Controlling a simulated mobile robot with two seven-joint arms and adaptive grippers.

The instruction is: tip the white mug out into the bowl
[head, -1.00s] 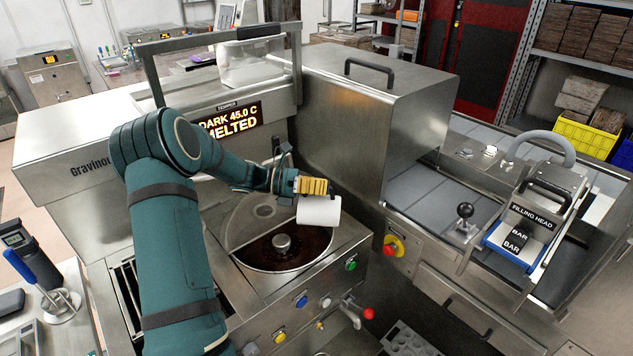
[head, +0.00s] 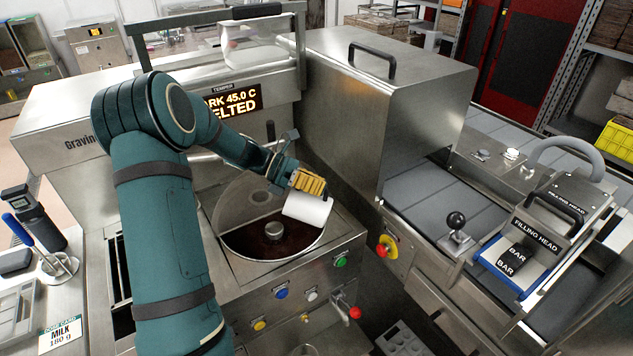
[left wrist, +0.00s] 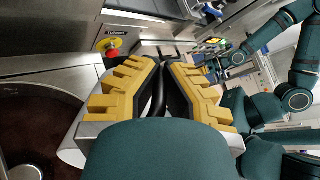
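The white mug (head: 308,211) is in my left gripper (head: 313,184), lying well over on its side above the right part of the bowl (head: 279,261). The yellow-padded fingers are shut on it from above. The mug's mouth and inside are hidden, and I see no stream falling from it. The bowl is round, set in the steel machine, with dark melted chocolate and a central hub. In the left wrist view, the yellow fingers (left wrist: 163,85) point away and a white edge of the mug (left wrist: 72,152) shows beside them, near the bowl. My right gripper (left wrist: 222,68) is small and unclear there.
A steel tunnel housing (head: 400,90) rises close to the right. A red stop button (head: 386,247), coloured buttons and a red-knobbed tap (head: 350,311) are on the front. The filling head (head: 540,225) is further right.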

